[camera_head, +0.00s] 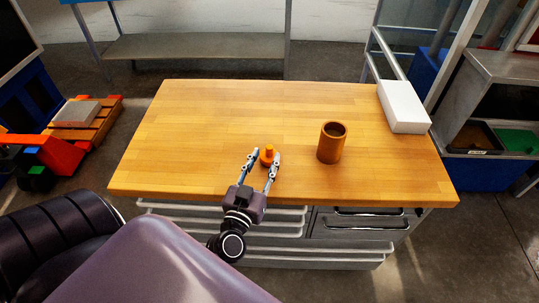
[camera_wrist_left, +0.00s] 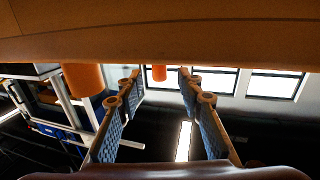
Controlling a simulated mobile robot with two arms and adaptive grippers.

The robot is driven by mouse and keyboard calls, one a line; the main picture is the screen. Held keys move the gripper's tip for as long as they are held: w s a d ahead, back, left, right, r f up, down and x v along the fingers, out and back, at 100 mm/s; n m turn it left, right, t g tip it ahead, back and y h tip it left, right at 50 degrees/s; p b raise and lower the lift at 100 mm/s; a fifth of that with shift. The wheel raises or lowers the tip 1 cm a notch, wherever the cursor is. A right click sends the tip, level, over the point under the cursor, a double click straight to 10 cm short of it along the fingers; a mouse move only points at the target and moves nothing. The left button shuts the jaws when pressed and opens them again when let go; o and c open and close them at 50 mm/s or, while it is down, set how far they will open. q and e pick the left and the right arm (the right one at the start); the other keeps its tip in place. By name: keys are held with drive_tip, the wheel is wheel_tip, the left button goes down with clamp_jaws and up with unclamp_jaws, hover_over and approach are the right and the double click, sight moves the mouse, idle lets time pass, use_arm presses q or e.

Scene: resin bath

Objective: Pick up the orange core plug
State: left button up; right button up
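The orange core plug (camera_head: 268,154) stands upright on the wooden table, near its front edge, with a wider base and a narrower top. My left gripper (camera_head: 266,158) is open, its two fingers pointing at the plug from the front edge. In the head view the fingertips lie on either side of the plug; I cannot tell whether they touch it. In the left wrist view, which is upside down, the plug (camera_wrist_left: 159,73) appears in the gap between the open fingers (camera_wrist_left: 160,90), beyond the tips. My right gripper is not in view.
A brown open cylinder (camera_head: 332,143) stands on the table to the right of the plug; it also shows in the left wrist view (camera_wrist_left: 83,80). A white block (camera_head: 403,106) lies at the table's right edge. The table's left and back are clear. Drawers (camera_head: 360,222) are under the front edge.

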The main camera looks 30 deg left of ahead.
sight(268, 153)
use_arm(q)
drive_tip(key=x, duration=0.3)
drive_tip(key=shift+w+a+f, duration=0.1)
drive_tip(key=shift+w+f, duration=0.2)
drive_tip(key=shift+w, duration=0.05)
drive_tip(key=shift+w+a, duration=0.1)
drive_tip(key=shift+w, duration=0.1)
clamp_jaws()
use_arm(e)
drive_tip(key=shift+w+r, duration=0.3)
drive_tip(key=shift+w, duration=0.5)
